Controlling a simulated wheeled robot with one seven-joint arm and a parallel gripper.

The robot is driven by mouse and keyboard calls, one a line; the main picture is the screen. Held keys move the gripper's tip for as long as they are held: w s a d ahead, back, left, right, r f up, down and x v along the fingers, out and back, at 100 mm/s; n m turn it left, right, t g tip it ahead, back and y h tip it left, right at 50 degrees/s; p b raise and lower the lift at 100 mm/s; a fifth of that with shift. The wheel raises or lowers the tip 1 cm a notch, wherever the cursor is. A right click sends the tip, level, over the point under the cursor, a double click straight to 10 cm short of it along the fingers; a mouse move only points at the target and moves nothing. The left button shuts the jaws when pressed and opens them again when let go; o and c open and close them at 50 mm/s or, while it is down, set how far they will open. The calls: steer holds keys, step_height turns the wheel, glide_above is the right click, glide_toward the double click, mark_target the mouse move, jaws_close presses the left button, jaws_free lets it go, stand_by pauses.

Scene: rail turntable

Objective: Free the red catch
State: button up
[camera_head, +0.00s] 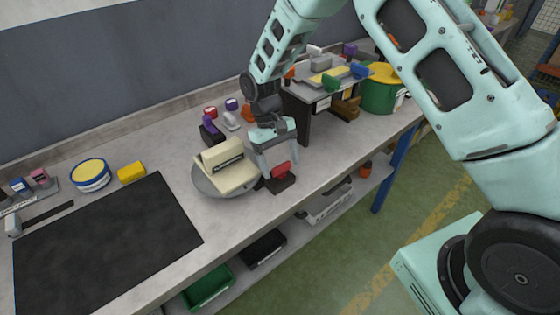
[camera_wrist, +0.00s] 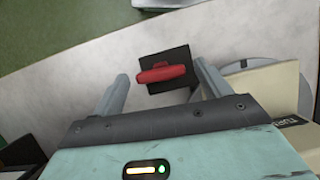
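The red catch (camera_head: 281,169) sits on a dark block at the front right edge of the round grey turntable (camera_head: 207,188). In the wrist view the red catch (camera_wrist: 161,73) lies crosswise on its black base (camera_wrist: 178,84). A cream block-like piece with a dark label (camera_head: 228,170) stands on the turntable. My gripper (camera_head: 274,160) is right above the catch. In the wrist view my gripper (camera_wrist: 160,77) has its two fingers wide apart, one on each side of the catch, with visible gaps. I cannot tell their height above the base.
A black mat (camera_head: 105,245) covers the bench's left front. A grey raised shelf (camera_head: 306,90) with small items and a green bin (camera_head: 380,92) stand to the right. The bench's front edge is close to the catch.

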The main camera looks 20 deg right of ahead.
steer(key=b+v, duration=0.3)
steer(key=v, duration=1.4)
steer(key=shift+w+r, duration=0.1)
steer(key=s+a+r+n+t, duration=0.1)
steer(key=s+a+r+n, duration=0.1)
steer(key=s+a, duration=0.5)
steer(key=s+d+f+n+t+y, duration=0.1)
steer(key=s, duration=1.2)
steer(key=s+d+f+n+t, duration=0.1)
steer(key=s+f+t, duration=0.1)
steer(key=s, duration=1.2)
steer(key=shift+d+n+y, duration=0.3)
steer(key=shift+n+y, duration=0.1)
